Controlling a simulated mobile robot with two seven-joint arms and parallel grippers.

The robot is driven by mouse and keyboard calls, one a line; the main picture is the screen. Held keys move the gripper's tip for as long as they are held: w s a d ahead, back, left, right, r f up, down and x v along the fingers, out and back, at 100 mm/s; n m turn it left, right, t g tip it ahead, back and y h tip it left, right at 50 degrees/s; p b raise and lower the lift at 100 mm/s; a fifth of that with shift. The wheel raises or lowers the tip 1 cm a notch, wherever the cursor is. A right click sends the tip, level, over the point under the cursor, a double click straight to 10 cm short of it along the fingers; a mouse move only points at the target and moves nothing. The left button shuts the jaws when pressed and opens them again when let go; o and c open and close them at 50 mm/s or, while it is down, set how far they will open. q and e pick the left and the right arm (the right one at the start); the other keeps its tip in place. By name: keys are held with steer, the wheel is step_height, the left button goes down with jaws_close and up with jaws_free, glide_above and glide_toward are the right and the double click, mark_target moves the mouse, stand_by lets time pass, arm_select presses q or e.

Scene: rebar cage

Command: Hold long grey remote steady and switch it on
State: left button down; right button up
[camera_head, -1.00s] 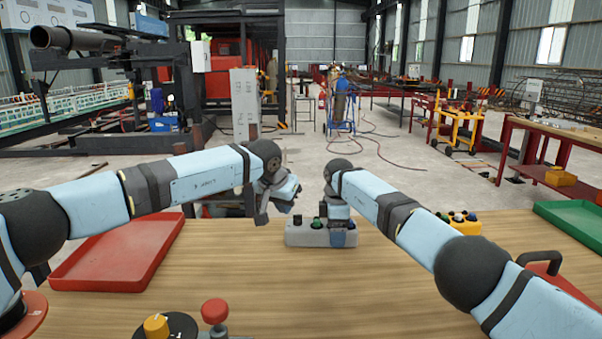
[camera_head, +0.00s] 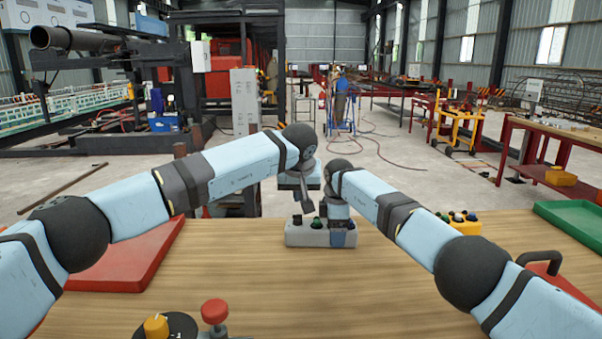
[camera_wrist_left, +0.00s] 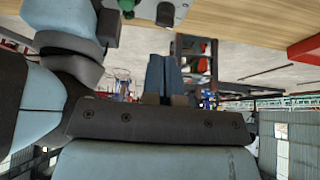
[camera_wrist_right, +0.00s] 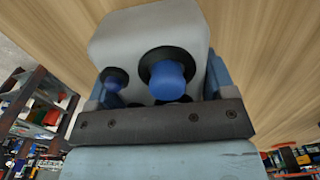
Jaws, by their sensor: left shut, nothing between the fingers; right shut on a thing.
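The long grey remote (camera_head: 302,240) lies on the table in the middle of the head view, with several dark and coloured knobs on top. My right gripper (camera_head: 342,235) is shut on its right end, fingers pointing down. In the right wrist view, the remote's grey body (camera_wrist_right: 125,35) sits between the fingers, and blue knobs (camera_wrist_right: 168,80) face the camera. My left gripper (camera_head: 307,207) is shut and empty, above the remote's left half. The left wrist view shows its two fingers (camera_wrist_left: 164,75) together; part of the remote (camera_wrist_left: 152,10) is at the top edge.
A red tray (camera_head: 125,260) lies on the left, partly behind my left arm. A yellow button box (camera_head: 464,224) stands to the right, and a green tray (camera_head: 570,220) at far right. A red mushroom button (camera_head: 215,311) and a yellow knob (camera_head: 156,326) are at the front.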

mark_target(296, 225)
arm_select(q)
steer(key=shift+n, duration=0.4)
steer(key=shift+d+f, duration=0.1)
steer(key=shift+f, duration=3.35)
steer(key=shift+w, duration=0.35)
steer(key=shift+a, duration=0.55)
steer(key=shift+s, duration=0.4)
step_height(296, 225, up, 6)
